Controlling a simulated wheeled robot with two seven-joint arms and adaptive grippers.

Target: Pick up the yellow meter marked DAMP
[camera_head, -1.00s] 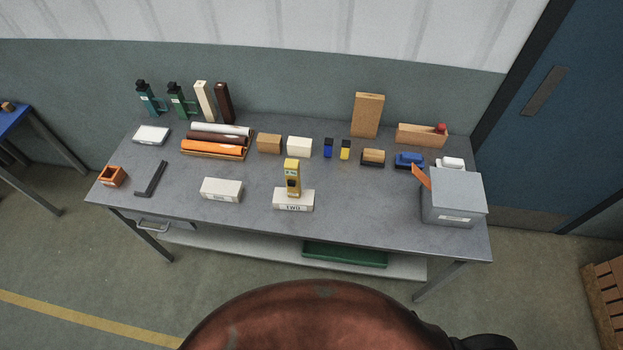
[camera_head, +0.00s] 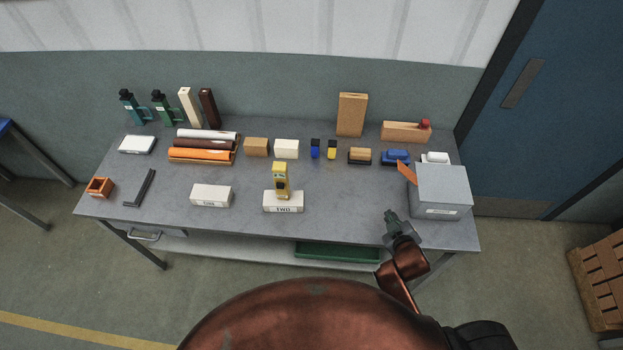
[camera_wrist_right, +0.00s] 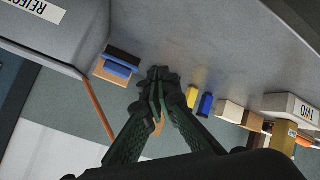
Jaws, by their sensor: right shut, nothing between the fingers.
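The yellow meter (camera_head: 281,181) stands upright on the white block labelled TWO (camera_head: 283,203), near the front middle of the grey table. Its own marking is too small to read. In the right wrist view the meter (camera_wrist_right: 283,136) shows at the lower right beside the TWO block (camera_wrist_right: 292,110). My right gripper (camera_head: 391,216) is over the table's front edge at the right, well to the right of the meter. In the right wrist view its dark green fingers (camera_wrist_right: 158,75) are together with nothing between them. My left gripper is not in view.
A grey box (camera_head: 441,190), labelled REJECT in the right wrist view, stands close right of my right gripper. Another white block (camera_head: 211,195) lies left of the meter. Rolls (camera_head: 203,150), small blocks and bottles line the back. The table between gripper and meter is clear.

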